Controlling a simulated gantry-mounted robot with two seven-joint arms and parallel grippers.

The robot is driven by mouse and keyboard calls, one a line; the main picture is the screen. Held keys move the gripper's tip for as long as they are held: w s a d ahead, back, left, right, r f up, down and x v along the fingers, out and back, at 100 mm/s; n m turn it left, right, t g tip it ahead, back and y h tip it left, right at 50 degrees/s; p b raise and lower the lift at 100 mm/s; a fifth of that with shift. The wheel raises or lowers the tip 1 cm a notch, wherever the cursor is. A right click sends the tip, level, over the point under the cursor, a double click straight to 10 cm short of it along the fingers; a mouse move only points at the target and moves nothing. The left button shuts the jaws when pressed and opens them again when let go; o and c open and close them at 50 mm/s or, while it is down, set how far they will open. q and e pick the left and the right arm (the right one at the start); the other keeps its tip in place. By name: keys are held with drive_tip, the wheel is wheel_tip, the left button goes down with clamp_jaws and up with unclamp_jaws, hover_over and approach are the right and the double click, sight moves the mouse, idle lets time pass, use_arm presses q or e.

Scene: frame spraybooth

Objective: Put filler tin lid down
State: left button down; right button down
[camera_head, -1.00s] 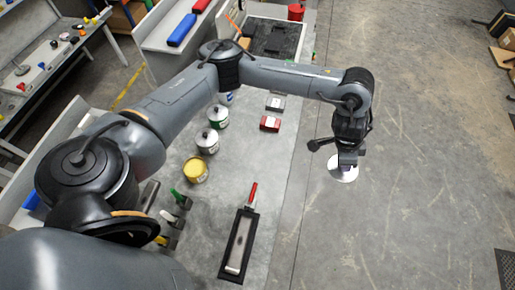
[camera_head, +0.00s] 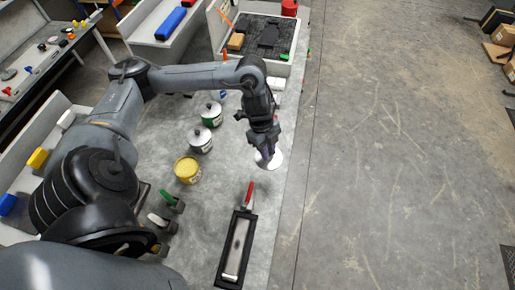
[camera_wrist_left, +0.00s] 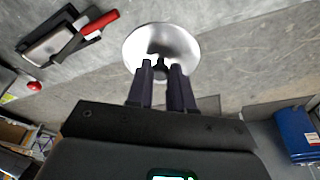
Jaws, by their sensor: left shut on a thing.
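My left gripper (camera_head: 265,147) is shut on the knob of a round, shiny silver lid (camera_head: 270,162) and holds it over the right part of the grey bench top (camera_head: 215,205). In the left wrist view the lid (camera_wrist_left: 140,42) spreads beyond the fingertips (camera_wrist_left: 161,70), its knob between them. A tin with yellow contents (camera_head: 187,170) stands open to the left of the lid. I cannot tell the exact height of the lid above the bench. My right gripper is not in view.
Two tins with lids and knobs (camera_head: 200,139) (camera_head: 211,115) stand behind the yellow one. A black tray with a long, red-handled tool (camera_head: 238,245) lies in front of the lid. Bench space between the yellow tin and the lid is clear.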

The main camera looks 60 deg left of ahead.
sight(257, 154)
use_arm(q)
drive_tip(key=s+a+f, duration=0.2)
drive_tip(key=shift+s+a+f+b, duration=0.1)
drive_tip(key=shift+s+a+b, duration=0.1)
drive_tip(key=shift+s+b, duration=0.15)
drive_tip(key=shift+a+f, duration=0.15)
drive_tip(key=shift+a, duration=0.05)
drive_tip(key=w+a+f, duration=0.2)
drive_tip(key=a, duration=0.1)
drive_tip(key=w+a+f, duration=0.1)
drive_tip(key=a+f, duration=0.1)
drive_tip(key=a, duration=0.1)
drive_tip(key=w+a+f, duration=0.2)
drive_tip(key=a, duration=0.1)
drive_tip(key=shift+w+a+f+b, duration=0.3)
drive_tip(key=shift+a+f+b, duration=0.1)
drive_tip(key=shift+f, duration=2)
drive_tip(key=shift+f, duration=0.1)
drive_tip(key=c, duration=1)
unclamp_jaws()
